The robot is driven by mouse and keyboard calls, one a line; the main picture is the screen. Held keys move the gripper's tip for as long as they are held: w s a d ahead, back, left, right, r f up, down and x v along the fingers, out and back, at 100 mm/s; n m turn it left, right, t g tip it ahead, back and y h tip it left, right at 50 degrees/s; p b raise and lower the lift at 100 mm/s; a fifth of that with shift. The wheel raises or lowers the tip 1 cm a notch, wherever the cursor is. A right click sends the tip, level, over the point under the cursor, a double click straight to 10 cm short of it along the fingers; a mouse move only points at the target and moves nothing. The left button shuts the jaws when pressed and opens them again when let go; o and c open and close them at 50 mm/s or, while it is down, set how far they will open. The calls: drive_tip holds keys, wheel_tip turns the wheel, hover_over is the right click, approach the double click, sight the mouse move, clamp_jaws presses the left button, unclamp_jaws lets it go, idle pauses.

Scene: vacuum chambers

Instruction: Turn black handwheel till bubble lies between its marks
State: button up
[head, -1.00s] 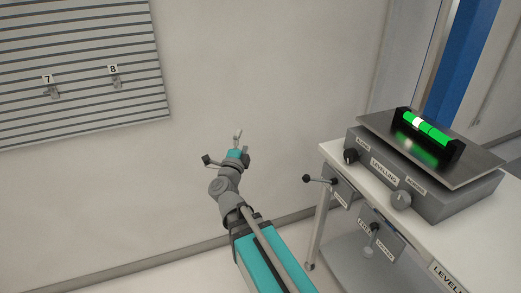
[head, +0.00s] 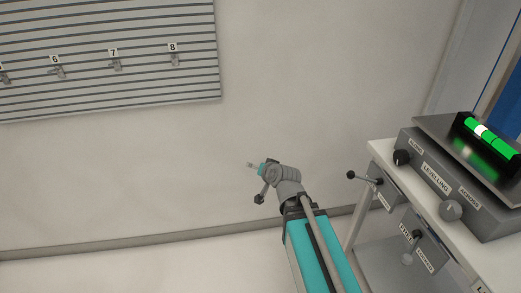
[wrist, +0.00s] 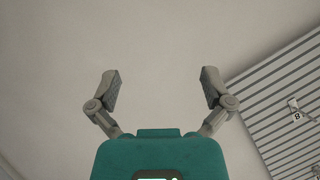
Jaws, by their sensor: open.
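The levelling device (head: 437,178) stands on a white bench at the right of the head view. A black handwheel (head: 402,157) is on its front face at the left, and a grey knob (head: 451,210) is further right. A green vial (head: 490,137) in a black holder lies on the metal top plate. A pale bubble (head: 481,131) shows in its left part; its marks are too small to read exactly. My gripper (head: 254,166) is well left of the device, in front of the bare wall. In the wrist view my gripper (wrist: 159,92) is open and empty.
A slatted wall panel (head: 110,85) with numbered hooks hangs at the upper left. A black-knobbed lever (head: 364,177) sticks out left from the bench (head: 385,150). Another lever box (head: 425,240) is below. The space between wall and bench is open.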

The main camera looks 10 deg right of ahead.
drive_tip(key=s+d+f+n+g+h, duration=0.1)
drive_tip(key=s+d+f+g, duration=0.3)
drive_tip(key=s, duration=0.4)
drive_tip(key=s+d+f+n+g+h, duration=0.2)
drive_tip(key=s+d+f+g+h, duration=0.1)
drive_tip(key=s+d+f+g, duration=0.2)
drive_tip(key=s+g, duration=0.2)
drive_tip(key=s, duration=0.1)
drive_tip(key=shift+f, duration=0.2)
drive_tip(key=shift+d, duration=0.1)
